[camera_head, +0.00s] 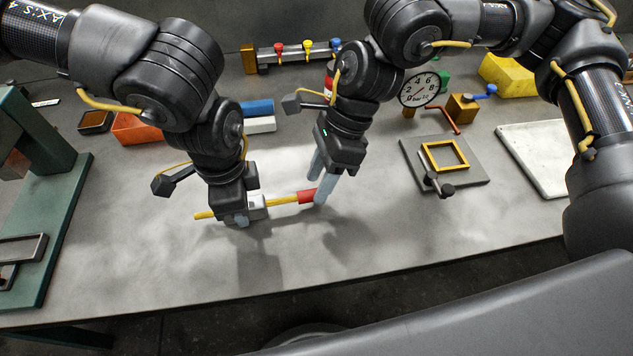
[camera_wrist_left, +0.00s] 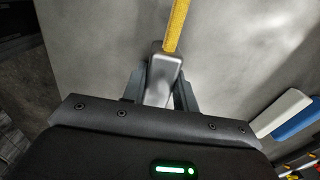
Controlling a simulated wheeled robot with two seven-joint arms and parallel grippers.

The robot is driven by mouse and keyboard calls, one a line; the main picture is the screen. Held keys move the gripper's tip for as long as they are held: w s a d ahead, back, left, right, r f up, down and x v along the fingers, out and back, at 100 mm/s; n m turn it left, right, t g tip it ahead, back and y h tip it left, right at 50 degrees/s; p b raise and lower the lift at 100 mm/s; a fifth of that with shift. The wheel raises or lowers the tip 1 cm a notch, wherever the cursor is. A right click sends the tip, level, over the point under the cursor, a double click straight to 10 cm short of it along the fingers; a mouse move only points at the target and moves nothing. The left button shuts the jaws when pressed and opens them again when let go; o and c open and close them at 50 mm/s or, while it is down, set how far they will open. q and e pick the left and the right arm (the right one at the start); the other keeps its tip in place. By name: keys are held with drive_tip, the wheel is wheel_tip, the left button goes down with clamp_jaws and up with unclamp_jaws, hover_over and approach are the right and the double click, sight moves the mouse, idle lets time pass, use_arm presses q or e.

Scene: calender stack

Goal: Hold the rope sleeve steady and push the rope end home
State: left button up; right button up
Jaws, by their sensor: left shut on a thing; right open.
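The rope sleeve (camera_head: 258,206) is a pale grey block low over the table, and it shows as a rounded grey piece in the left wrist view (camera_wrist_left: 163,72). My left gripper (camera_head: 240,219) is shut on it, its fingers on both sides. The yellow rope (camera_head: 283,201) shows on both sides of the sleeve, and one length also shows in the left wrist view (camera_wrist_left: 177,25). The rope's right end has a red tip (camera_head: 306,197). My right gripper (camera_head: 318,190) is open with its fingers at this red tip. I cannot tell whether they touch it. The rope inside the sleeve is hidden.
A grey plate with a yellow frame (camera_head: 467,158) lies to the right, beside a white board (camera_head: 538,155). A round gauge (camera_head: 420,90), an orange bin (camera_head: 137,128) and a blue block (camera_head: 257,107) stand behind. A green stand (camera_head: 60,215) is at left. The front table is clear.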

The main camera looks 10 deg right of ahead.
drive_tip(key=shift+x, duration=0.8)
clamp_jaws()
